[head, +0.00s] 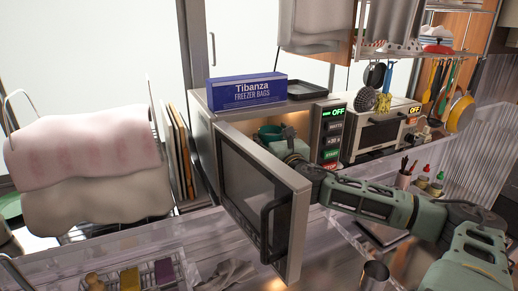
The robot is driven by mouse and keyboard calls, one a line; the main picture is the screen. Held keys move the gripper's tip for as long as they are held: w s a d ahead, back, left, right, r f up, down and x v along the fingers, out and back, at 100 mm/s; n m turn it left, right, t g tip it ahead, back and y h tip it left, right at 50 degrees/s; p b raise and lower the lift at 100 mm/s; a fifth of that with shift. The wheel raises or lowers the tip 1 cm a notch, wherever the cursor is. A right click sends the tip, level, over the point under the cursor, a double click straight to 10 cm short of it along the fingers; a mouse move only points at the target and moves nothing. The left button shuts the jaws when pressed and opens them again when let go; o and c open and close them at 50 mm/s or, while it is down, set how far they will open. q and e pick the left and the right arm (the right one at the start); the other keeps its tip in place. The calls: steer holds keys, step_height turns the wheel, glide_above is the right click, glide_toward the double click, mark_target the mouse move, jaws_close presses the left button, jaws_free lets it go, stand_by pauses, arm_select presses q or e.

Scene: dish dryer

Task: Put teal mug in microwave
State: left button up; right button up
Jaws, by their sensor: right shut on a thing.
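The microwave (198,138) stands on the counter with its door (251,187) swung open toward me. Its inside is lit. The teal mug (270,131) is at the mouth of the microwave, partly hidden by my right gripper and the top of the door. My right gripper (283,141) reaches in from the right past the door and is shut on the mug. The fingertips are mostly hidden. My left gripper is not in the head view.
A blue freezer bag box (246,91) and a dark tray (307,89) lie on the microwave. A toaster oven (381,131) stands to its right. Cutting boards (178,150) and a cloth-covered rack (85,150) are at left. The open door stands close to my right arm.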

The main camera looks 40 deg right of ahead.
mark_target(265, 133)
steer(key=x, duration=0.2)
steer(key=p+x, duration=0.2)
steer(key=x, duration=0.1)
steer(key=shift+w+a+r, duration=0.25)
steer(key=shift+w+r, duration=0.05)
steer(key=shift+w, duration=0.25)
steer(key=f, duration=0.2)
steer(key=w+f+p, duration=0.1)
steer(key=f, duration=0.3)
steer(key=shift+w+d+f+p, duration=0.15)
steer(key=shift+w+f+p, duration=0.2)
steer(key=shift+f, duration=0.05)
steer(key=shift+w+d, duration=0.1)
steer(key=shift+w, duration=0.05)
steer(key=shift+w+f, duration=0.1)
steer(key=shift+f, duration=0.15)
steer(key=shift+f, duration=0.1)
steer(key=o, duration=1.6)
steer(key=shift+f, duration=0.1)
